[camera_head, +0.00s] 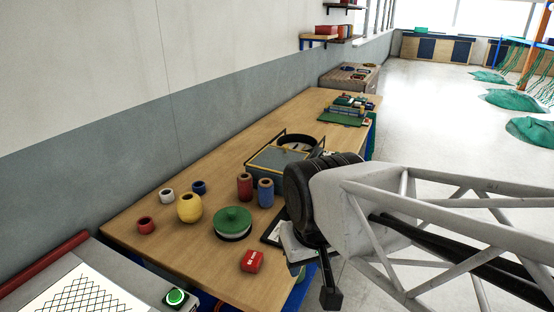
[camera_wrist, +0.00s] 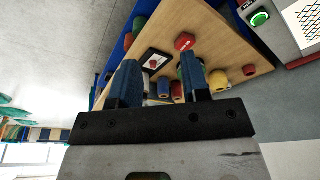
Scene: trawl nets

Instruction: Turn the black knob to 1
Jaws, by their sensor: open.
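I cannot make out a black knob for certain in either view. A dark flat panel with a pale face and a small red spot (camera_wrist: 156,61) shows between my fingers in the wrist view. Part of a dark panel (camera_head: 271,233) also shows in the head view at the table's front edge, mostly hidden behind my arm. My gripper (camera_wrist: 160,66) has its two blue fingers spread apart, with nothing visibly held between them. It appears apart from the panel. In the head view my arm hides the fingers.
A red box (camera_head: 252,261), a green-lidded round container (camera_head: 233,222) and several coloured spools stand on the wooden table (camera_head: 190,240). A grey box (camera_head: 280,160) sits behind them. A green button (camera_head: 176,296) is on the console at lower left. Open floor lies to the right.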

